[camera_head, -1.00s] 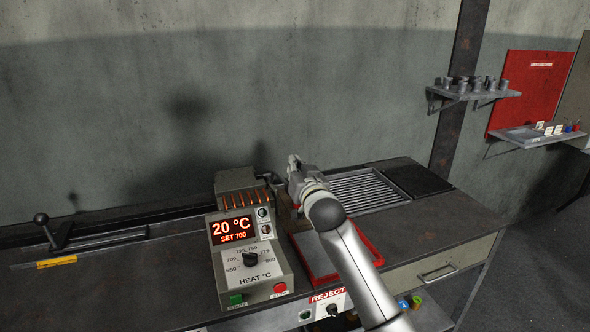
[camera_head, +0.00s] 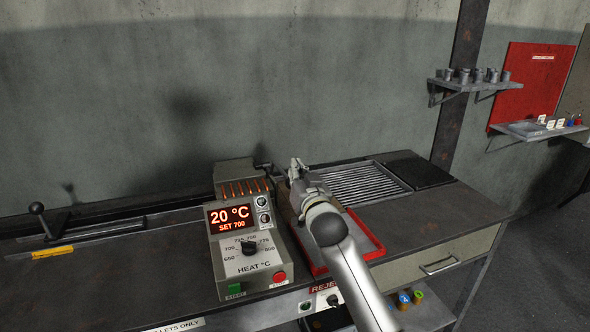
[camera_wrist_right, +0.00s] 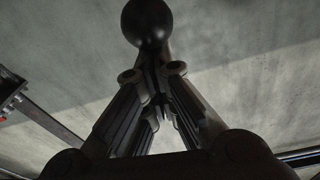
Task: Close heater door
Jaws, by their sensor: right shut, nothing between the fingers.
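The heater is a grey-green control box (camera_head: 245,252) on the bench. Its display reads 20 °C, SET 700. Behind the display is a housing with a row of orange-glowing slots (camera_head: 243,188). A dark rod (camera_head: 264,167) shows at the housing's right side; I cannot clearly make out the door or its position. My right gripper (camera_head: 296,164) is shut and empty, just right of the housing. In the right wrist view the shut fingers (camera_wrist_right: 154,78) point toward a black ball knob (camera_wrist_right: 148,22) at their tips; contact cannot be told. My left gripper is not in view.
A red-rimmed tray (camera_head: 370,246) lies under my right forearm. A slatted rack (camera_head: 362,184) and a dark plate (camera_head: 420,174) lie behind it. A lever with a ball knob (camera_head: 37,208) stands at the far left. The bench's left front is mostly clear.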

